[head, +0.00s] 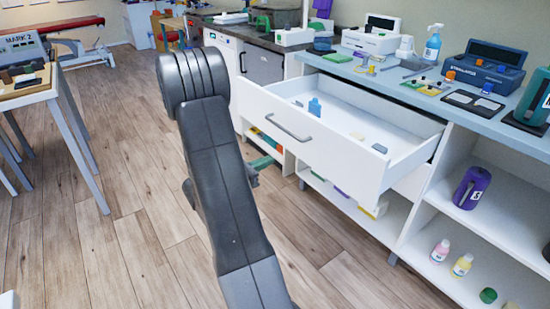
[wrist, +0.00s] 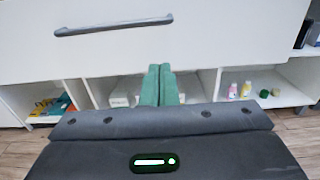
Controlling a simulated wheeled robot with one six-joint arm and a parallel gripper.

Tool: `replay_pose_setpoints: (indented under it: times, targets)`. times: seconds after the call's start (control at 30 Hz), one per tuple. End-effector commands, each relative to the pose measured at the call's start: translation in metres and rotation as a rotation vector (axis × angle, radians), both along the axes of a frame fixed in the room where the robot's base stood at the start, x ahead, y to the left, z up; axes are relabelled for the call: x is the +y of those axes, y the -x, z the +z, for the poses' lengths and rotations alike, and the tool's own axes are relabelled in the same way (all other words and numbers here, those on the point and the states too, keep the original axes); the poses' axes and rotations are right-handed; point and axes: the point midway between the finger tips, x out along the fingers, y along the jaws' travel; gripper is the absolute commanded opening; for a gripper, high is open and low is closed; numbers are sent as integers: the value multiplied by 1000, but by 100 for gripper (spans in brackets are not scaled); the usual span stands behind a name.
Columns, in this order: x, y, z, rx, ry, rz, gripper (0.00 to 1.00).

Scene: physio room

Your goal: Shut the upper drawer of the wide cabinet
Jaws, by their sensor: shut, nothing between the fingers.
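In the wrist view the drawer front (wrist: 220,40) fills the top, with the handle (wrist: 113,26) at upper left. My gripper (wrist: 159,70) has its green fingers together and empty, pointing at the lower part of the drawer front, below and right of the handle. Whether the fingertips touch it I cannot tell. In the head view my arm mostly hides the gripper.
Open shelves below hold a purple jug (head: 471,188), small bottles (head: 461,265) and other items. The blue worktop (head: 425,97) carries devices and a spray bottle (head: 432,44). A table (head: 30,95) stands at left. The wooden floor (head: 130,180) between is clear.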

Motion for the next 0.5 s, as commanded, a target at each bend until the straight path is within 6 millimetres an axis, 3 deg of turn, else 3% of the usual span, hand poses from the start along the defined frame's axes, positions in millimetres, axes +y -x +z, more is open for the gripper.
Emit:
replay_pose_setpoints:
  times: [0.5]
  targets:
    - [-72, -49, -1, 0, -3, -8, 0]
